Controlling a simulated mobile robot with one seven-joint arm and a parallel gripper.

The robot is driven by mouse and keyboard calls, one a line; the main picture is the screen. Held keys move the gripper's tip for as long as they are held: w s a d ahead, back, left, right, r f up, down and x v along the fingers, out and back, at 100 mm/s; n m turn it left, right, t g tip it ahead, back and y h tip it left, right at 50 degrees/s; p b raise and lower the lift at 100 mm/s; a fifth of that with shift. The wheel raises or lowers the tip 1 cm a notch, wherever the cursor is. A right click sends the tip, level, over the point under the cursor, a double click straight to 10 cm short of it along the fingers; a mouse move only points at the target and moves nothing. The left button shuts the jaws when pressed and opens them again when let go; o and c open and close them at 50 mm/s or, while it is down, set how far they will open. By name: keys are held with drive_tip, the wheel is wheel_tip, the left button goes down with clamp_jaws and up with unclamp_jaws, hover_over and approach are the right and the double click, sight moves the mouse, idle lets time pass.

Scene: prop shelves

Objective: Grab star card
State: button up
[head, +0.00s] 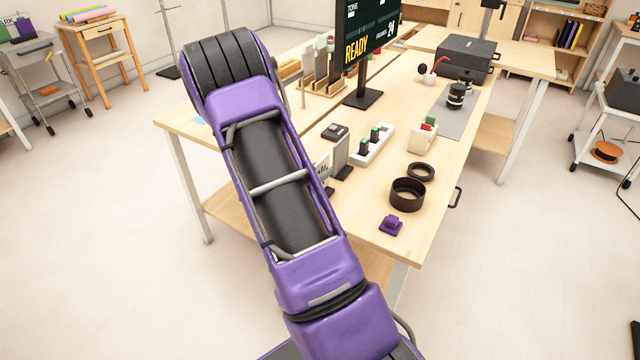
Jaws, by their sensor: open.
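I cannot make out a star card in the head view. A small white card with dark lettering (323,168) stands upright on the wooden table (440,190), partly hidden behind my purple arm; no star shows on it. A wooden rack (320,82) with upright pieces stands further back, left of the display screen; its contents are too small to read. My arm crosses the middle of the picture and hides part of the table's left side. My gripper does not show.
A display screen (368,42) stands mid-table. A white tray (372,146), white box (423,139), black ring (421,171), black cylinder (407,194) and purple block (390,226) are nearer. A black case (465,58) is at the back.

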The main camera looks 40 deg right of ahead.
drive_tip(key=shift+d, duration=0.1)
clamp_jaws()
drive_tip(key=shift+w, duration=0.1)
idle(0.4)
